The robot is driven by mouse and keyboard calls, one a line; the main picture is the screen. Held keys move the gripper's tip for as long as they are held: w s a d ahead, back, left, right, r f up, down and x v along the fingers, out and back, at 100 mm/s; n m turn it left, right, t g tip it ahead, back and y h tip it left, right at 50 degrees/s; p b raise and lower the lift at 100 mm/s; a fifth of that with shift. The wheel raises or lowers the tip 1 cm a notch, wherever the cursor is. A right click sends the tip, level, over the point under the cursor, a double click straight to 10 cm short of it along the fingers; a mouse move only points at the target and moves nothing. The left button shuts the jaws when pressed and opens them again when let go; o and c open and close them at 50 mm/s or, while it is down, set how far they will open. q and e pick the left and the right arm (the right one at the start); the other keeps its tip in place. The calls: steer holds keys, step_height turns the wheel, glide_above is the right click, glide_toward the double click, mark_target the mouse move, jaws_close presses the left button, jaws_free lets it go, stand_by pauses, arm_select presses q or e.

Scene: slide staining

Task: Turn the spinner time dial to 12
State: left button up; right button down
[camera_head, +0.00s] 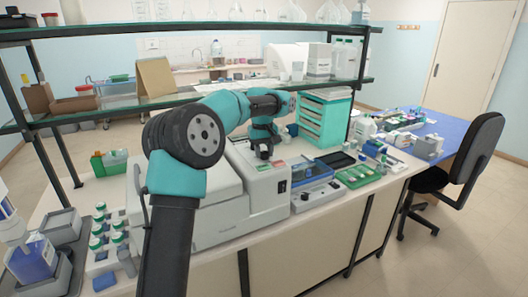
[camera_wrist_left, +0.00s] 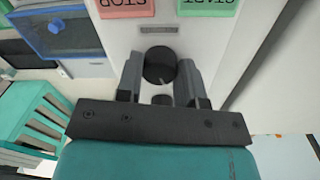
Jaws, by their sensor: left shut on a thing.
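The spinner (camera_head: 268,192) is a white and grey box on the bench, with a red STOP label (camera_wrist_left: 127,7) and a green START label (camera_wrist_left: 208,6) seen upside down in the left wrist view. A black round dial (camera_wrist_left: 160,65) with a small pale mark near its edge sits on the panel. My left gripper (camera_wrist_left: 162,78) is shut on this dial, one finger on each side. In the head view the gripper (camera_head: 263,152) is over the spinner's top. A second black knob (camera_wrist_left: 162,100) shows partly between the fingers. I cannot read the dial's scale. My right gripper is out of view.
A blue-lidded device (camera_head: 312,172) and a green tray (camera_head: 356,176) stand right of the spinner. A teal drawer unit (camera_head: 325,118) is behind. A glass shelf (camera_head: 190,98) spans above the bench. Bottles with green caps (camera_head: 98,226) stand at the left.

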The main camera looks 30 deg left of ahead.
arm_select(q)
steer(key=m, duration=1.4)
steer(key=shift+g, duration=0.3)
steer(key=o, duration=0.9)
steer(key=shift+r, duration=0.15)
